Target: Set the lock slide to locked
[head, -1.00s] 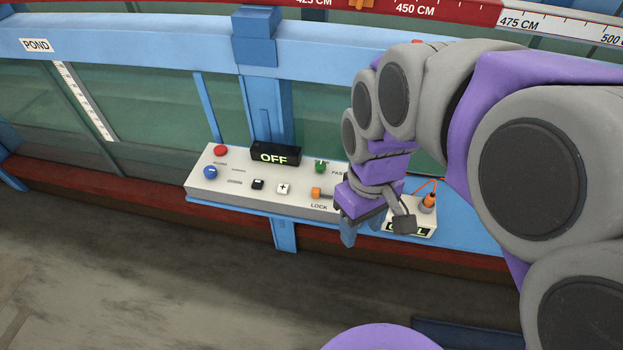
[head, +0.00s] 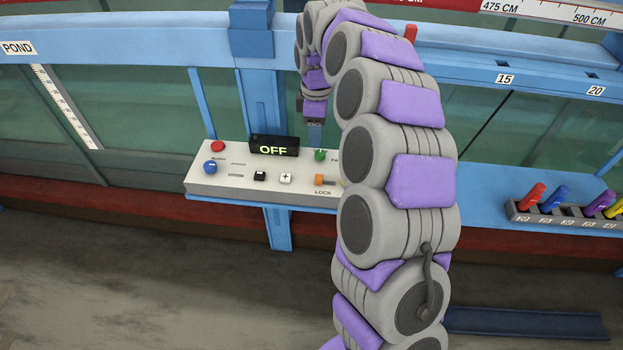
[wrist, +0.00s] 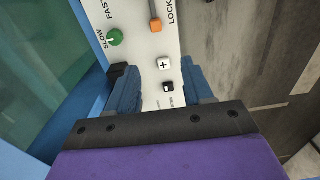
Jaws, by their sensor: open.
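The lock slide has an orange knob (head: 320,180) above the word LOCK near the right end of the white control panel (head: 208,186). The knob sits at the left end of its slot in the head view; the slot's right part is hidden by my arm. In the wrist view the orange knob (wrist: 156,25) is near the top, ahead of my gripper. My gripper (wrist: 160,85) is open and empty, its blue fingers apart over the panel near the plus button. In the head view my gripper (head: 314,135) hangs above the back of the panel, partly hidden.
The panel also carries an OFF display (head: 274,147), a green knob (head: 320,155), a red button (head: 218,146), a blue knob (head: 210,167), a black button (head: 260,176) and a white plus button (head: 286,178). A rack (head: 515,214) of coloured handles stands at right.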

